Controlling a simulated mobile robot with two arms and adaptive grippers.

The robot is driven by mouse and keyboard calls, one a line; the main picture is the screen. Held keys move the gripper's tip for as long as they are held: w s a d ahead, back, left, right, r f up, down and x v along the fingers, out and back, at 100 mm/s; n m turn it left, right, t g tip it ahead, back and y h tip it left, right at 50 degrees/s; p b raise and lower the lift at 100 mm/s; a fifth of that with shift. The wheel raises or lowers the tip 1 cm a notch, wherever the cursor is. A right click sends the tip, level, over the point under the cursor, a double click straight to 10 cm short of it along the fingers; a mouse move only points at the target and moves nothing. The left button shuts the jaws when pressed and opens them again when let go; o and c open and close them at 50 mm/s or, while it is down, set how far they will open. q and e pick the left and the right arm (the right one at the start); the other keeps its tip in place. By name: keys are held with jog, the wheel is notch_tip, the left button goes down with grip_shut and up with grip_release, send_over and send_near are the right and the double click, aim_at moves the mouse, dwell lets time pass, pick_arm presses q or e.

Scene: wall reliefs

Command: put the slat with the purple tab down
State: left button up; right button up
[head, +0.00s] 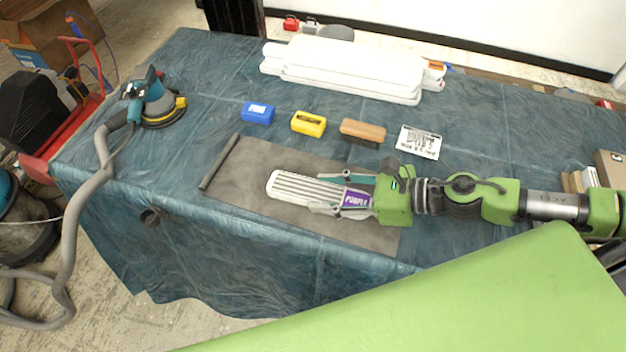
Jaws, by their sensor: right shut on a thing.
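The slat (292,188) is white and ribbed, with a purple tab (356,200) at its right end bearing partly hidden lettering. My right gripper (320,192) comes in from the right and is shut on the slat near the tab, one finger along each long side. The slat lies level over the grey-brown mat (240,170); I cannot tell whether it touches the mat or hangs just above it. My left gripper is not in view.
Blue (258,112) and yellow (308,123) blocks, a wooden brush (363,132) and a printed card (420,142) lie behind the mat. White boards (345,65) are stacked farther back. A sander (155,105) with a hose stands at left. The mat's left part is clear beside its rolled edge.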

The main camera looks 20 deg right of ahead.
jog(key=w+f, duration=0.2)
jog(key=w, duration=0.1)
jog(key=w+f+p, duration=0.1)
jog(key=w+f, duration=0.5)
jog(key=w, duration=0.1)
jog(key=shift+w+f, duration=0.1)
jog(key=shift+d+f, duration=0.1)
jog(key=shift+f, duration=1.4)
jog(key=shift+f, duration=0.1)
jog(key=o, duration=0.8)
jog(key=shift+f, duration=0.1)
jog(key=shift+c, duration=0.2)
jog(key=o, duration=0.4)
